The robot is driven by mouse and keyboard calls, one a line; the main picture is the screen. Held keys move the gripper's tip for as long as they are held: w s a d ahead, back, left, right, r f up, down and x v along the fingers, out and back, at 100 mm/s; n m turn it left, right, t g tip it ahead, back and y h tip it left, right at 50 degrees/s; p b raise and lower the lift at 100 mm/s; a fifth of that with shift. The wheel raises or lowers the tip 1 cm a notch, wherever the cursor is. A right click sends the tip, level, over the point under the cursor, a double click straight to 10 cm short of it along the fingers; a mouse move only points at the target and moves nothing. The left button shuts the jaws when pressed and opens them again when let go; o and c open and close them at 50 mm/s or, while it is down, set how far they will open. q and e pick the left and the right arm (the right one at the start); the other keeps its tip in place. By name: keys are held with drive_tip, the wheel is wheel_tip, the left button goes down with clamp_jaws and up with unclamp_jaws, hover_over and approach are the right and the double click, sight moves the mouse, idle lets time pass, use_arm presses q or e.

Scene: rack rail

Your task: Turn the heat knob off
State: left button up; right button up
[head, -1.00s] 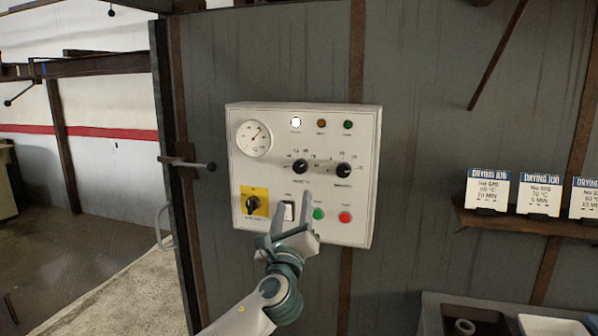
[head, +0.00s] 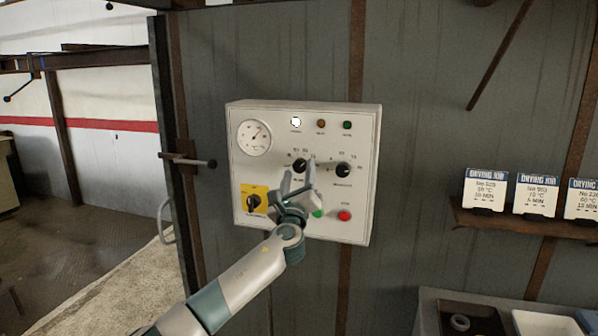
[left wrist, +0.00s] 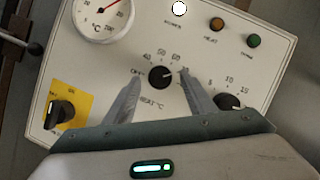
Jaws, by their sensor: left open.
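The heat knob (head: 299,166) is a round black dial at the middle of the white control panel (head: 240,180). In the left wrist view the heat knob (left wrist: 161,77) has OFF printed at its left and numbers from 40 upward over its top. I cannot tell surely where its pointer stands. My left gripper (head: 299,170) is open in front of the panel. In the left wrist view its fingertips (left wrist: 161,79) appear on either side of the knob; I cannot tell whether they touch it. My right gripper is not in view.
A second black knob (head: 343,170) is close at right. A yellow-backed switch (head: 254,202) is at lower left, green (head: 318,213) and red (head: 344,216) buttons below. A temperature gauge (head: 254,137) is at upper left. Job cards (head: 485,189) stand on a shelf at right.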

use_arm(q)
drive_tip(key=shift+w+r, duration=0.15)
drive_tip(key=shift+w, duration=0.1)
drive_tip(key=c, duration=1)
drive_tip(key=shift+c, duration=0.2)
drive_tip(key=shift+d, duration=0.1)
